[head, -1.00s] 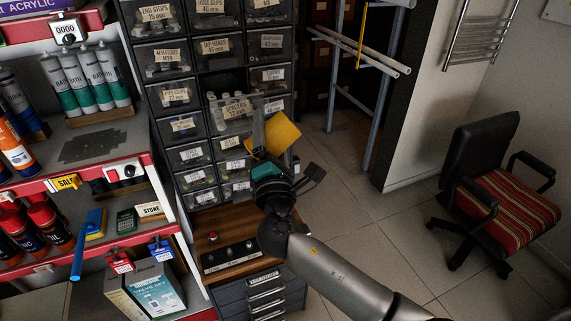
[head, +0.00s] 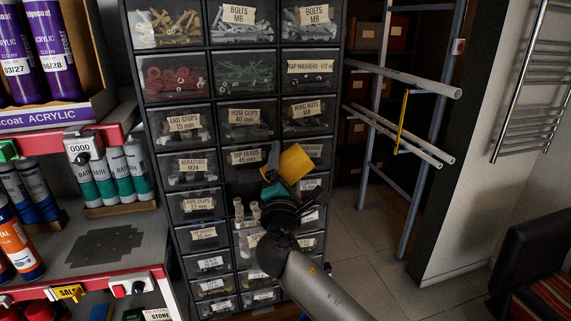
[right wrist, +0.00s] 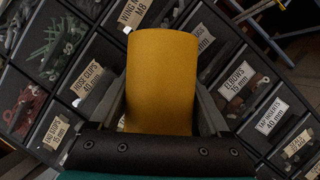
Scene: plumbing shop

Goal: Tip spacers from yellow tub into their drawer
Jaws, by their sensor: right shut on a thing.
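The yellow tub (head: 297,163) is held in my right gripper (head: 279,161), in front of the drawer cabinet's right part. It looks tilted in the head view. In the right wrist view the tub (right wrist: 160,80) fills the middle, between the two fingers, with its side towards the camera; its inside is hidden. A drawer (head: 243,220) below and left of the tub stands out from the cabinet, with pale pieces showing in it; its label is partly hidden by my arm. The tub is above it and apart from it. My left gripper is not in view.
The cabinet (head: 185,140) has rows of labelled clear drawers, such as tap heads and hose clips. A shelf (head: 70,250) with tubes and bottles stands at left. A pipe rack (head: 403,85) stands at right, with a chair (head: 540,260) and open floor near it.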

